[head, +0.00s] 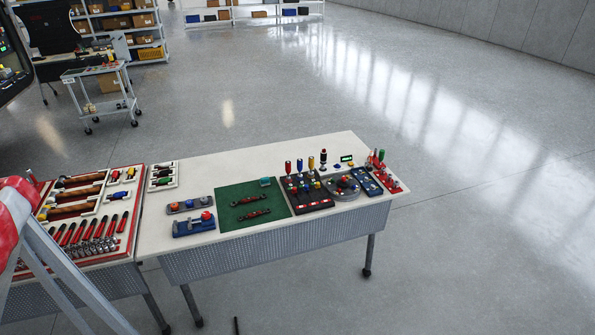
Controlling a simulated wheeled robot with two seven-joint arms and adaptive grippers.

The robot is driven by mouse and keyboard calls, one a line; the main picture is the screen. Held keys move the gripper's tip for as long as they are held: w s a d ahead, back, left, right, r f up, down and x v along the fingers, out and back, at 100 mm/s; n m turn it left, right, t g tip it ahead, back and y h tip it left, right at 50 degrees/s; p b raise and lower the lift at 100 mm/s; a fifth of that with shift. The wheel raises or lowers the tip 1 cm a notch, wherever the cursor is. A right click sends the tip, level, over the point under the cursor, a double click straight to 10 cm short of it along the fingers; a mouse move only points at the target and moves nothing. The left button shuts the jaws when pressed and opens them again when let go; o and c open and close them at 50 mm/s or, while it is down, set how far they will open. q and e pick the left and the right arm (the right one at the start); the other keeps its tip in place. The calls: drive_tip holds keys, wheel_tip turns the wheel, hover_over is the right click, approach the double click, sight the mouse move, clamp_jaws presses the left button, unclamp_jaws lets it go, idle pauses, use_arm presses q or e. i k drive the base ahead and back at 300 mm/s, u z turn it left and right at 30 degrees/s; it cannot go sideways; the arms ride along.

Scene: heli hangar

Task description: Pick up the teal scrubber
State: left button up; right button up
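A small teal object (265,182), which looks like the teal scrubber, lies at the back right part of the green mat (228,211) on the white-topped table (205,229). It is small and its details are hard to make out. Neither of my grippers shows in the head view.
Blue and grey trays (194,224) are left of the mat; a dark rack with screwdrivers (308,194) and a round dish (341,187) are right. A red-edged tool table (120,247) adjoins on the left. Grey legs with a red top (40,245) stand nearer.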

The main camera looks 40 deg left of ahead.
sight(265, 181)
drive_tip(key=u, duration=0.2)
drive_tip(key=i, duration=0.95)
drive_tip(key=u, duration=0.4)
